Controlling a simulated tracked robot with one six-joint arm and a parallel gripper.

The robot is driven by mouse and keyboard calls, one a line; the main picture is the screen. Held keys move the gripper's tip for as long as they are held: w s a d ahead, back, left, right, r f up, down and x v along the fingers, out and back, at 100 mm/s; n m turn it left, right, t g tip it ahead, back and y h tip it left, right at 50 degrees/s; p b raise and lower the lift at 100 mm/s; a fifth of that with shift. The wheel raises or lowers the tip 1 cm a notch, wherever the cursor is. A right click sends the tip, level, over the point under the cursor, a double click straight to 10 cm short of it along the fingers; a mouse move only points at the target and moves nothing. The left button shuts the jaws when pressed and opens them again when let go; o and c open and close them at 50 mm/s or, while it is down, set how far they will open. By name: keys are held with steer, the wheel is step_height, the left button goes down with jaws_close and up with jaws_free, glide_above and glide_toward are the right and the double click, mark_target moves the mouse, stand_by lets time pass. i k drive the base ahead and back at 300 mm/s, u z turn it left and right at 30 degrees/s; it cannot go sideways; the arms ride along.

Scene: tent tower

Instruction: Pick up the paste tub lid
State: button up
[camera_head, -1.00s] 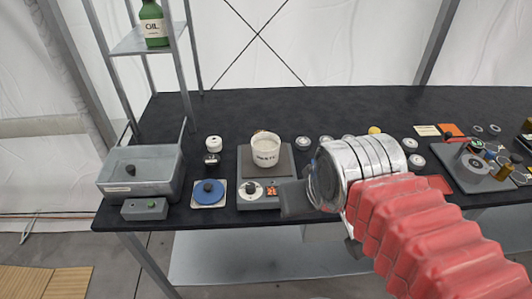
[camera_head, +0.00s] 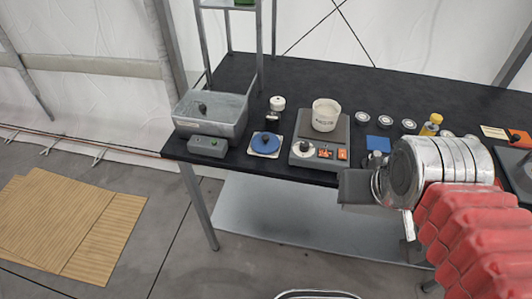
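A blue round disc with a dark knob (camera_head: 265,142), which looks like the lid, lies on a pale square tile near the front edge of the black table. An open white tub (camera_head: 325,115) with dark print stands on the grey device to its right. My gripper (camera_head: 356,188) shows as a dark grey block at the left end of my silver wrist. It is in front of and right of the grey device, apart from the blue disc. Its fingers cannot be made out, so open or shut is unclear, and nothing held shows.
The grey device (camera_head: 304,160) has a knob and orange-lit panels. A grey metal basin (camera_head: 217,112) and a small control box (camera_head: 201,146) stand left of the disc. A white-capped jar (camera_head: 277,104) is behind it. Several small round pots and a yellow-capped bottle (camera_head: 430,125) stand right.

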mark_target(265, 143)
steer(key=k, duration=1.05)
steer(key=u, duration=0.45)
steer(key=i, duration=1.2)
steer(key=u, duration=1.05)
steer(key=i, duration=0.85)
steer(key=u, duration=0.3)
